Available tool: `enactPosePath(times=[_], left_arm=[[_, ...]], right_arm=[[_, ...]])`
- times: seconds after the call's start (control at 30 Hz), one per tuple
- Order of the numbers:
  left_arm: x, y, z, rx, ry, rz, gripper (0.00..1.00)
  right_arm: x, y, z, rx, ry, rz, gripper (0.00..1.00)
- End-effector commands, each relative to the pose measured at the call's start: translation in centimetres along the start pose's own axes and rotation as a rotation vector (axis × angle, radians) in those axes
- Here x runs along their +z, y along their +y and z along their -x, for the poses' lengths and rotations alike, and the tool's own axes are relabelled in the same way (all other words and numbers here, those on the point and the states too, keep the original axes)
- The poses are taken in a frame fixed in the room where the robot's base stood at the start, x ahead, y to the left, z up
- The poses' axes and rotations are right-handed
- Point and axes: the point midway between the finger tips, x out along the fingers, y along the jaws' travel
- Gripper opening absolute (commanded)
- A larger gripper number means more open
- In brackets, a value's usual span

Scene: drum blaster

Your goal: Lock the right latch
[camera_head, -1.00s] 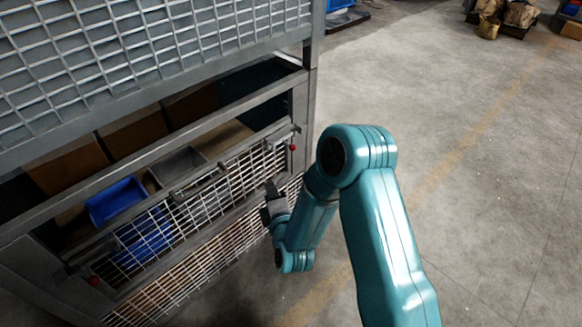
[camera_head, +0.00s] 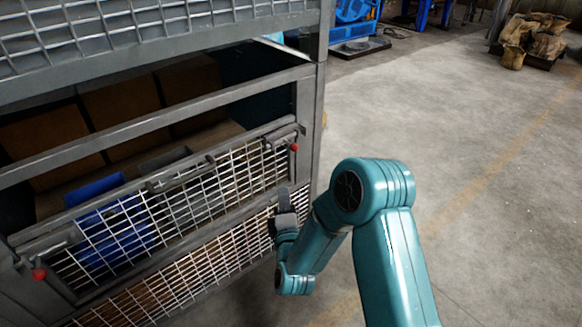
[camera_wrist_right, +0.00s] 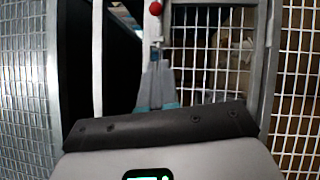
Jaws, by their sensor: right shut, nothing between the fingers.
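The right latch (camera_head: 283,137) is a grey metal bar with a red knob at the top right corner of the mesh gate (camera_head: 205,195). In the right wrist view the red knob (camera_wrist_right: 156,8) shows at the top, beyond the fingers. My right gripper (camera_head: 285,198) is shut and empty. It is in front of the gate's right side, below the latch and apart from the knob. My left gripper is not in view.
The left latch's red knob (camera_head: 39,273) is at the gate's left end. A blue bin (camera_head: 95,190) and brown boxes (camera_head: 120,103) sit inside the cage. The rack's upright post (camera_head: 312,110) stands just right of the latch. Open concrete floor (camera_head: 450,150) lies to the right.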

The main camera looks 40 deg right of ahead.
Motion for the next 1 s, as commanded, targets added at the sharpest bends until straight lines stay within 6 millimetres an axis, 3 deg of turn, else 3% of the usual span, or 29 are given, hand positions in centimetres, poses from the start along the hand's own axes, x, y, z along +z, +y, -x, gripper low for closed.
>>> enactPosePath(times=[0.43, 0.9, 1.0], left_arm=[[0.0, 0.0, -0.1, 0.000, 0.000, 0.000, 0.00], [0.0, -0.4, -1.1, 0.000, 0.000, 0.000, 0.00], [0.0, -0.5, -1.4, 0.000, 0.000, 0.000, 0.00]], right_arm=[[0.2, 0.0, -0.8, 0.001, 0.001, -0.001, 0.00], [0.2, -0.1, -10.2, 0.003, 0.002, 0.000, 0.00], [1.6, -0.1, -11.3, 0.001, 0.000, 0.000, 0.00]])
